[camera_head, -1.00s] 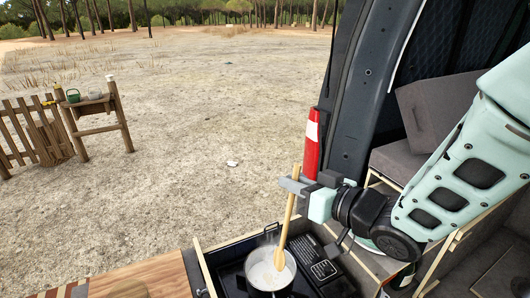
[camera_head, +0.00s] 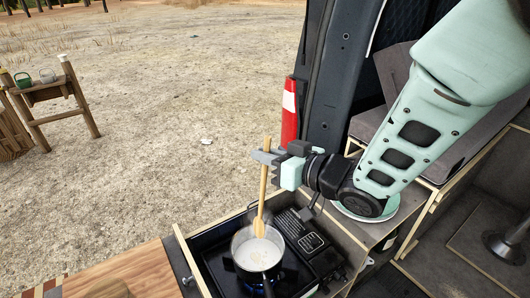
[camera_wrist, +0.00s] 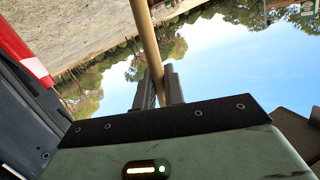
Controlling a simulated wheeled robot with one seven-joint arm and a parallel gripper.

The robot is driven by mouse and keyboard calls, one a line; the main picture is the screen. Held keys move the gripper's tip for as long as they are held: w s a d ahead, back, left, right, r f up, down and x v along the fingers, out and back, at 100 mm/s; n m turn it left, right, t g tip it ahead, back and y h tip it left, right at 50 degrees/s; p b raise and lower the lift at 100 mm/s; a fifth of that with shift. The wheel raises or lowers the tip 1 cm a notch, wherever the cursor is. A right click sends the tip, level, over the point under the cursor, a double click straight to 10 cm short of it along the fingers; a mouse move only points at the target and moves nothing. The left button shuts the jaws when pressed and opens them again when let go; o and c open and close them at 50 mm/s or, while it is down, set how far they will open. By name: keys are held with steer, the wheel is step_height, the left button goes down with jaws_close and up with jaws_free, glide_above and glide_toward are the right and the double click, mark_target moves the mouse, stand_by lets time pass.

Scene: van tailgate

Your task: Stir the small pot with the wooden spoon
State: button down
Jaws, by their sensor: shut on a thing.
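The wooden spoon (camera_head: 262,192) stands nearly upright, its bowl end down at the far inside of the small pot (camera_head: 243,272). My gripper (camera_head: 264,157) is shut on the spoon's upper handle, above the pot. In the wrist view the spoon's handle (camera_wrist: 146,38) passes between my gripper's fingers (camera_wrist: 160,85). The pot holds a pale liquid and sits on the stove (camera_head: 215,268), with a blue flame under it. Whether the spoon tip touches the pot's bottom is hidden by the liquid.
A black control panel (camera_head: 310,242) is right of the pot. A pale plate (camera_head: 392,207) lies partly behind my arm. A wooden board (camera_head: 135,270) is at the left. A red and white cylinder (camera_head: 289,112) stands by the van's door frame.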

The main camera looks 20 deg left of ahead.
mark_target(264, 190)
steer(key=shift+w+f+b, duration=0.2)
steer(key=shift+f+b, duration=0.45)
steer(key=shift+f, duration=0.55)
steer(key=shift+s+f+b, duration=0.25)
steer(key=shift+f+b, duration=0.85)
steer(key=shift+f, duration=0.1)
steer(key=shift+s+f+b, duration=0.25)
steer(key=shift+f+b, duration=0.9)
steer(key=shift+s+f+b, duration=0.25)
steer(key=shift+f+b, duration=0.85)
steer(key=shift+f, duration=0.1)
